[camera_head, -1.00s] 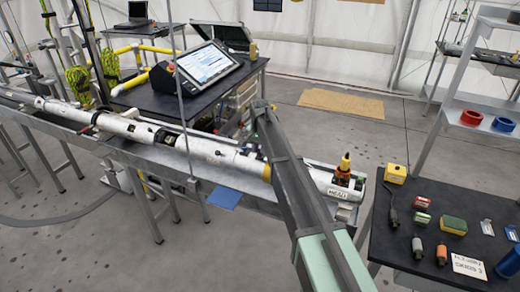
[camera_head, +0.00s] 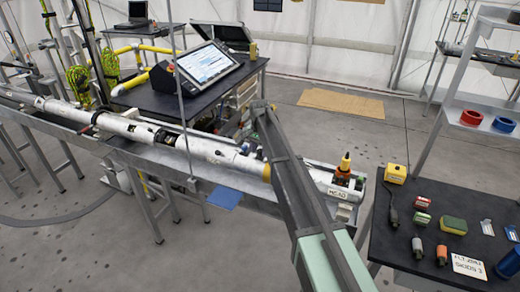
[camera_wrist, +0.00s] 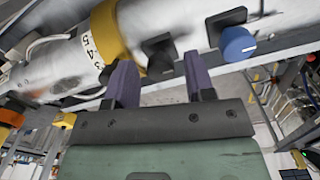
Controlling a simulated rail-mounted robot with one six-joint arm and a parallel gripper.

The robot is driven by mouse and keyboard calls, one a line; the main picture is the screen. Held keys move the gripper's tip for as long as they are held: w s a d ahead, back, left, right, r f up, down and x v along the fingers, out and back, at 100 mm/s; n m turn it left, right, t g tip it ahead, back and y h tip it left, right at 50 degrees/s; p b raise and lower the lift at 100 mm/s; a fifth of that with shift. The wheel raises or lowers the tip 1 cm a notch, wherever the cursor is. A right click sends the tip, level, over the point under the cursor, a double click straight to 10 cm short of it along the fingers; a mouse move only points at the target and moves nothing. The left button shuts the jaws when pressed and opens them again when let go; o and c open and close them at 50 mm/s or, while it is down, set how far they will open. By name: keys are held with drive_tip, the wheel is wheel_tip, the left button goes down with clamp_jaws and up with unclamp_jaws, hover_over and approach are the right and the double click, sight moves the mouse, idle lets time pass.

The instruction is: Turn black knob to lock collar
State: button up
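The black knob (camera_wrist: 158,54) sticks out from the side of the white tube (camera_wrist: 185,15) in the wrist view. It looks turned so that its face shows as a tilted square. The yellow collar (camera_wrist: 108,30) is around the tube just left of it, and shows in the head view (camera_head: 266,172). My gripper (camera_wrist: 160,72) is open, with one purple finger on each side of the black knob in the picture. I cannot tell whether either finger touches it. In the head view my arm hides the gripper and the knob.
A blue knob (camera_wrist: 238,43) sits on the tube just right of the right finger. The tube lies in a long metal trough (camera_head: 185,175). A black side table (camera_head: 405,268) with small tools stands at right. A monitor (camera_head: 208,66) stands on the bench behind.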

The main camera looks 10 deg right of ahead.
sight(260, 151)
wheel_tip(260, 151, up, 11)
drive_tip(key=p, duration=1)
drive_tip(key=shift+f+p, duration=0.1)
drive_tip(key=shift+p, duration=0.3)
drive_tip(key=shift+s+d+f+n+b, duration=1.1)
drive_tip(key=shift+s+f+n+b, duration=0.5)
drive_tip(key=shift+s, duration=4.9)
drive_tip(key=shift+s+d+f+n+b, duration=1.15)
drive_tip(key=shift+s+f+b, duration=0.8)
drive_tip(key=shift+s, duration=4.55)
drive_tip(key=shift+s+d+f+n+b, duration=1.05)
drive_tip(key=shift+s+f+n+b, duration=0.55)
drive_tip(key=shift+s, duration=4.9)
